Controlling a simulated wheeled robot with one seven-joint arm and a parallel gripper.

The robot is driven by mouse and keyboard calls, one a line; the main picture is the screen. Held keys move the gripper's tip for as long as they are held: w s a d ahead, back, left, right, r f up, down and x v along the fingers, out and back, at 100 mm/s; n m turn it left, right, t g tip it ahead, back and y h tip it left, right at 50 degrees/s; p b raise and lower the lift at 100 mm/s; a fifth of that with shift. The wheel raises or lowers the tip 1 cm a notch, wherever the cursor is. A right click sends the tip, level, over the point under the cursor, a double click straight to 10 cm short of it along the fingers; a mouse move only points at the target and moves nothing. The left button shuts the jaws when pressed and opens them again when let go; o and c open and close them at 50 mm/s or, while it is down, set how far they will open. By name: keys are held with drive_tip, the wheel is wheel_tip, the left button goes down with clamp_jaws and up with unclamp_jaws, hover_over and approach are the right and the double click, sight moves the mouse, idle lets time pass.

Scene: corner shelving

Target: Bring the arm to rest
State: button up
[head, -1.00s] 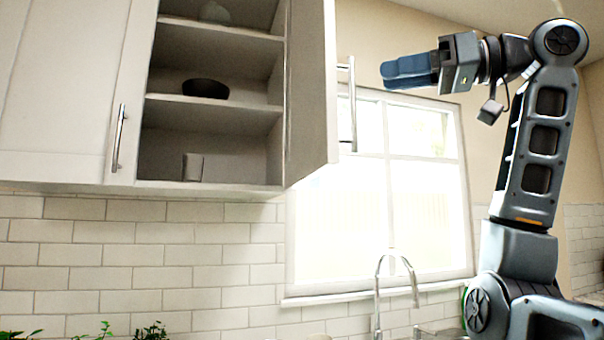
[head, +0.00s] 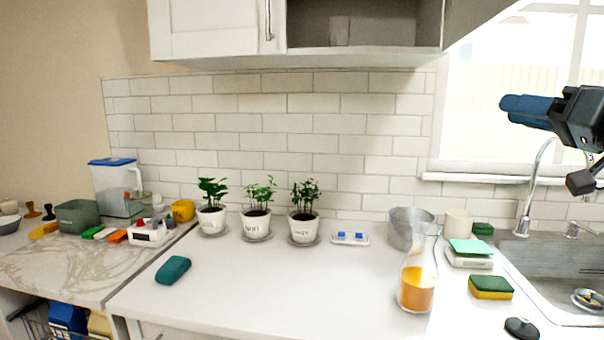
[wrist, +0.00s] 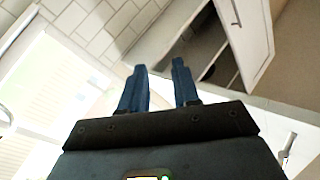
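My gripper (head: 528,108) is raised at the right of the head view, in front of the window and above the sink, pointing left. In the wrist view its two blue fingers (wrist: 158,90) stand apart with a clear gap and nothing between them. The gripper touches nothing that I can see. Most of my arm lies outside the head view now.
An open wall cabinet (head: 365,22) hangs above the counter; its open door (wrist: 245,35) shows in the wrist view. Potted plants (head: 256,224), a carafe of orange liquid (head: 416,285), a sponge (head: 490,288) and a faucet (head: 535,190) stand below. The counter's middle front is clear.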

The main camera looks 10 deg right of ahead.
drive_tip(key=s+a+f+m+h, duration=0.1)
drive_tip(key=s+a+f+h, duration=0.15)
drive_tip(key=f, duration=0.75)
drive_tip(key=s+a+f+m+g+h, duration=0.1)
drive_tip(key=s+a+f+m, duration=0.15)
drive_tip(key=f, duration=0.75)
drive_tip(key=s+a+f+m+h, duration=0.1)
drive_tip(key=a+f+h, duration=0.15)
drive_tip(key=f, duration=0.65)
drive_tip(key=s+a+f+n+g, duration=0.1)
drive_tip(key=s+a+f, duration=0.25)
drive_tip(key=s, duration=0.35)
drive_tip(key=s+a+f+n, duration=0.1)
drive_tip(key=s+a+f, duration=0.2)
drive_tip(key=s+f, duration=0.3)
drive_tip(key=s+a+f+n+g, duration=0.1)
drive_tip(key=s+a+f, duration=0.2)
drive_tip(key=s, duration=0.6)
drive_tip(key=s+a+r+n, duration=0.1)
drive_tip(key=s+a+n, duration=0.1)
drive_tip(key=s, duration=0.5)
drive_tip(key=s+a+r+n, duration=0.1)
drive_tip(key=s+a+r, duration=0.1)
drive_tip(key=s, duration=0.6)
drive_tip(key=shift+s+n+g+y, duration=0.2)
drive_tip(key=shift+n+g+y, duration=0.1)
drive_tip(key=shift+n+y, duration=0.1)
drive_tip(key=shift+d, duration=0.1)
